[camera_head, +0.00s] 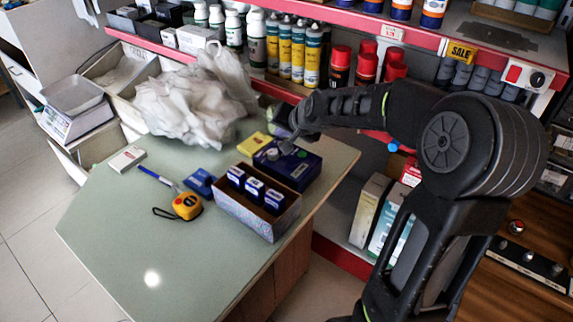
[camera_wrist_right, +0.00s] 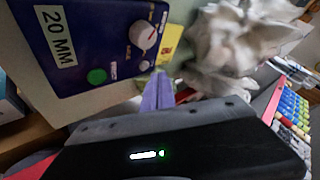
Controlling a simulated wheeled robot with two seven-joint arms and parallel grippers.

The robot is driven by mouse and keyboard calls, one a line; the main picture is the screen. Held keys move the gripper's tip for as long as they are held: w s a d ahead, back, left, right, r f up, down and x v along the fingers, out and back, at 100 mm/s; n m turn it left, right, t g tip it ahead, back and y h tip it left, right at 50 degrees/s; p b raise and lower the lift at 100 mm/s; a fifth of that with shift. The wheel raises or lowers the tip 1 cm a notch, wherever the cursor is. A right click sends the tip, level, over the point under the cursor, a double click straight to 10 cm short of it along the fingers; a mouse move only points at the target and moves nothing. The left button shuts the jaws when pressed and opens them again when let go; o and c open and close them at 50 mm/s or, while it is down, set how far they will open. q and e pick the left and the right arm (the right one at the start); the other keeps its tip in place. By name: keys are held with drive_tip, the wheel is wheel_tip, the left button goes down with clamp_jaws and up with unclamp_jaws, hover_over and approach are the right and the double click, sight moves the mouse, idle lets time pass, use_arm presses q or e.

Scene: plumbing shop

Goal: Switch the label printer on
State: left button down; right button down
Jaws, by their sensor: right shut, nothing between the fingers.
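The label printer appears to be the dark blue box (camera_head: 298,174) at the right edge of the green table. In the right wrist view the blue box (camera_wrist_right: 95,25) shows a "20 MM" label (camera_wrist_right: 55,36), a large white knob (camera_wrist_right: 143,35), a smaller pale knob (camera_wrist_right: 144,65) and a round green button (camera_wrist_right: 97,76). I cannot tell whether the button is lit. My right gripper (camera_head: 285,147) is shut and empty, just over the box's far side. In the wrist view its fingertips (camera_wrist_right: 158,92) are beside the box's edge near the knobs; contact is unclear. My left gripper is not in view.
An open carton (camera_head: 262,221) with small blue boxes stands right in front of the printer. A yellow pad (camera_head: 254,144) and crumpled white bags (camera_head: 190,103) lie behind. A yellow tape measure (camera_head: 187,206) lies left. Shelves with bottles rise at the back. The table's front is clear.

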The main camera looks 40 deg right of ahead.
wheel_tip(320, 180, up, 6)
drive_tip(key=p, duration=0.4)
drive_tip(key=shift+f, duration=0.25)
idle(1.3)
